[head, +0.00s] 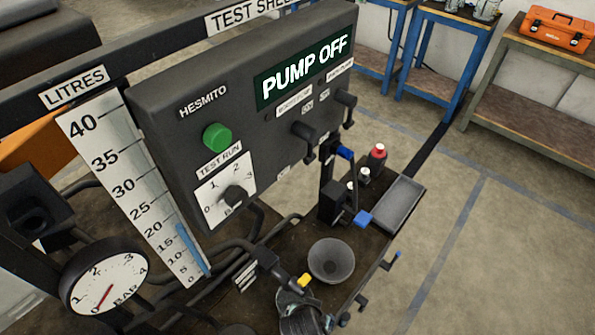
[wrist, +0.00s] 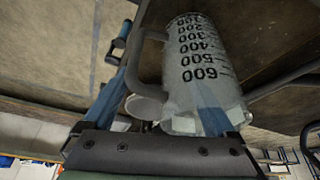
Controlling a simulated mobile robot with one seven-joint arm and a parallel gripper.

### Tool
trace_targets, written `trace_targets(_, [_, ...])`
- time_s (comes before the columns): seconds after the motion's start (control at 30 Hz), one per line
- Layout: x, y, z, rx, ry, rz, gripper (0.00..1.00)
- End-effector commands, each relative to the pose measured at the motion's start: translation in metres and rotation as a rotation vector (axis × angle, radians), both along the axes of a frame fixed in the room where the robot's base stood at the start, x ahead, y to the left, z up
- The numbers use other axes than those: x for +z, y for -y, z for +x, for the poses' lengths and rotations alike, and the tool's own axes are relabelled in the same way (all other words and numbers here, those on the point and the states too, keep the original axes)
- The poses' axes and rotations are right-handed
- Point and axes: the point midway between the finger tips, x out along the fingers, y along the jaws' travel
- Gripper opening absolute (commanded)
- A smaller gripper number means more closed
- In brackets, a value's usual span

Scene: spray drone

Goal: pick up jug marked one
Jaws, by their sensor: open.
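In the wrist view a clear grey measuring jug (wrist: 195,75) fills the upper middle. It carries black graduations from 600 near its wide rim towards smaller numbers at the far end, and a grey handle (wrist: 147,62) on its left. No mark "one" shows on it. My gripper (wrist: 162,82) is open, with one blue finger left of the jug and handle and the other overlapping the jug's right part. I cannot tell whether that finger is inside, in front of or behind the jug wall. In the head view I cannot make out the jug clearly.
In the head view a grey funnel-like bowl (head: 331,261) stands on the bench, near a shallow tray (head: 398,205) and a red-capped bottle (head: 377,156). A control panel reading PUMP OFF (head: 305,65), a dial gauge (head: 105,282) and hoses crowd the left. Floor at right is clear.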

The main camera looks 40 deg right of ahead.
Motion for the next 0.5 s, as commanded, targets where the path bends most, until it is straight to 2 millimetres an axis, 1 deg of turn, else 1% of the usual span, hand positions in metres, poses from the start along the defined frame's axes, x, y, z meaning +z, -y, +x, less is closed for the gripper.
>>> trace_targets(0.03, [-0.007, 0.003, 0.001, -0.001, 0.000, -0.001, 0.91])
trace_targets(0.13, [-0.014, 0.006, 0.002, -0.001, 0.000, -0.001, 0.91])
trace_targets(0.43, [-0.017, 0.007, 0.003, 0.000, 0.000, -0.001, 0.91])
trace_targets(0.47, [-0.017, 0.007, 0.003, 0.000, 0.000, -0.001, 0.87])
trace_targets(0.5, [-0.017, 0.007, 0.003, 0.000, 0.000, -0.001, 0.80])
